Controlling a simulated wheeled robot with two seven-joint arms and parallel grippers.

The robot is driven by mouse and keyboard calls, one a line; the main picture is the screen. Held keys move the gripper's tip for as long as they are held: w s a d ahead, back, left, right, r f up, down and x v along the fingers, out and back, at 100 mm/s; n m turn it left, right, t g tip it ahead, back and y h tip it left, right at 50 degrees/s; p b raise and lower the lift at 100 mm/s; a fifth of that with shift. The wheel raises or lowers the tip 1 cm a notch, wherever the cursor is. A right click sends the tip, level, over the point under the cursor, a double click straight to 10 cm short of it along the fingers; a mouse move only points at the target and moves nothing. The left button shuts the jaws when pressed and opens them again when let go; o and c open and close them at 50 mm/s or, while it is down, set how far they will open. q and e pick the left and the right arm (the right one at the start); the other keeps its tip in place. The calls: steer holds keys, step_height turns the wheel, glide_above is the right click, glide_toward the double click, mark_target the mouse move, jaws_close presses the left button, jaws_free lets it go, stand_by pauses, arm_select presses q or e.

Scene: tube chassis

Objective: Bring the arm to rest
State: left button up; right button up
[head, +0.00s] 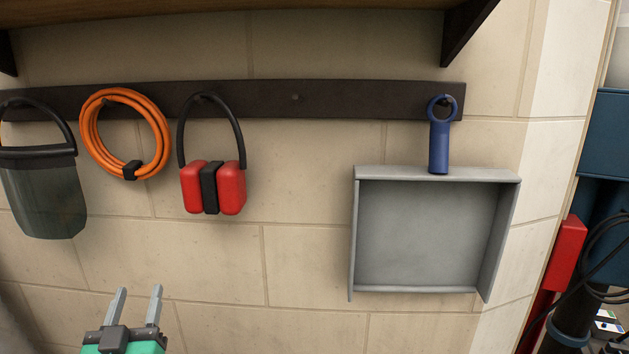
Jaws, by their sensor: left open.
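My left gripper (136,306) shows at the lower left of the head view. Its two grey fingers point up and stand apart, with nothing between them. It is in front of the wall, below the red ear defenders (228,188) and the orange cable coil (128,134), and touches neither. The rest of my left arm is out of the picture. My right gripper is not in view.
A dark rail (330,98) with pegs runs along the tiled wall. A face shield (45,195) and a blue ring-ended tool (439,140) hang there too. A grey open tray (430,235) is below the tool. Red and blue equipment (567,250) stands at right.

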arm_select(q)
steer(key=s+d+f+m+g, duration=0.1)
steer(key=s+f+g, duration=0.4)
steer(key=f, duration=0.7)
steer(key=s+f+g, duration=0.5)
steer(key=f+g, duration=0.1)
steer(key=f, duration=0.6)
steer(key=s+d+f+m+g+h, duration=0.25)
steer(key=s+f+g, duration=0.2)
steer(key=s, duration=0.35)
steer(key=s+d+f+m+g+h, duration=0.1)
steer(key=s+d+f+g, duration=0.2)
steer(key=s+f, duration=0.35)
step_height(320, 180, down, 34)
steer(key=s+g+b, duration=0.1)
steer(key=b, duration=0.2)
steer(key=s+a+f+g+b, duration=0.1)
steer(key=s+a+f, duration=0.2)
steer(key=s+f, duration=1.6)
steer(key=shift+a+f+b, duration=0.2)
steer(key=shift+f+b, duration=0.2)
steer(key=shift+f, duration=0.35)
steer(key=shift+c, duration=0.2)
